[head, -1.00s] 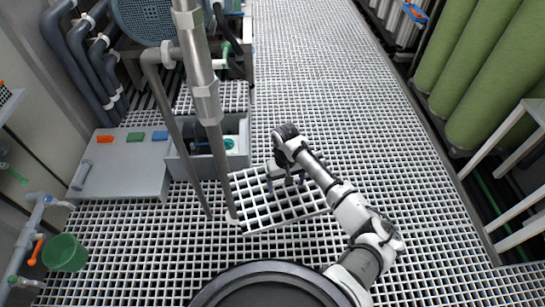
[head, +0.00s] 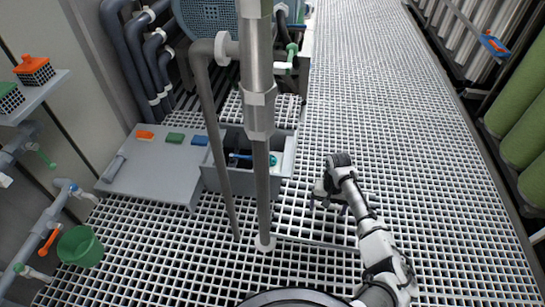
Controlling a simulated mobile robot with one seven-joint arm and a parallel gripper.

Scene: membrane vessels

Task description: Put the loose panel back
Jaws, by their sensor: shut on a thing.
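The loose panel (head: 300,222) is a square of pale floor grating with wider cells than the floor around it. It lies at or just above floor level, right of the foot of the grey post; its near edge shows as a straight pale bar. My gripper (head: 328,203) is over the panel's right part and shut on it. My wrist and arm hide the panel's right side. I cannot tell whether the panel is flush with the floor or tilted.
A grey post (head: 260,190) and a thinner pipe (head: 218,150) stand left of the panel. Behind is an open grey bin (head: 285,160) holding a blue-handled item. A low grey bench (head: 155,175) and a green bucket (head: 80,247) are at left. Grating floor is clear at right.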

